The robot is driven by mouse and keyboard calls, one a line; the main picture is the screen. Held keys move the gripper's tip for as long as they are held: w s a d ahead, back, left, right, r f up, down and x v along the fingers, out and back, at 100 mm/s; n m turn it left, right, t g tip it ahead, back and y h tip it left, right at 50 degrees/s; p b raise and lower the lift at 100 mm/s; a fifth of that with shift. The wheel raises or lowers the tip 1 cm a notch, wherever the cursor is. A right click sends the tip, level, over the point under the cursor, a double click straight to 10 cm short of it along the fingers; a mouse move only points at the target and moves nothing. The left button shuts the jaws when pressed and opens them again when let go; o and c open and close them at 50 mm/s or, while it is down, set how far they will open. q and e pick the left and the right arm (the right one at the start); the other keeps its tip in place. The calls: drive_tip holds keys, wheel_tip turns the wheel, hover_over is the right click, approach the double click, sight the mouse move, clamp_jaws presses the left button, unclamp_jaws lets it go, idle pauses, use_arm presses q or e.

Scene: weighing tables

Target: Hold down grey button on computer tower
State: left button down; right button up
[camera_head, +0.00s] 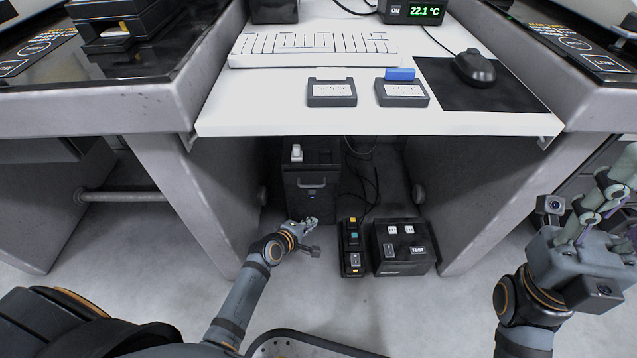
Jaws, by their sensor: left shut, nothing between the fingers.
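The dark computer tower (325,205) stands on the floor under the white desk, with a handle and a small lit spot on its front. A pale grey-white button (296,152) sticks up from its top, towards the left. My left gripper (313,221) is shut and empty, low in front of the tower and below the button. I cannot tell whether its tips touch the tower's front. My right gripper (618,178) is raised at the right edge, away from the tower. The picture's edge cuts it, and I cannot tell whether its fingers are apart.
The white desk (350,118) overhangs the tower. A small box with coloured switches (352,245) and a black box with white switches (403,246) stand to the tower's right, with cables behind. Grey table legs (185,200) flank the space.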

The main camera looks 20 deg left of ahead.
sight(312, 192)
idle(0.3)
use_arm(q)
drive_tip(key=w+a+b, duration=0.2)
drive_tip(key=w+b, duration=0.2)
drive_tip(key=w, duration=0.4)
drive_tip(key=shift+w+a, duration=0.2)
drive_tip(key=shift+a, duration=0.05)
idle(1.2)
drive_tip(key=shift+w+a, duration=0.1)
drive_tip(key=shift+w, duration=0.3)
drive_tip(key=shift+w+a, duration=0.1)
drive_tip(key=shift+w, duration=0.25)
idle(2.6)
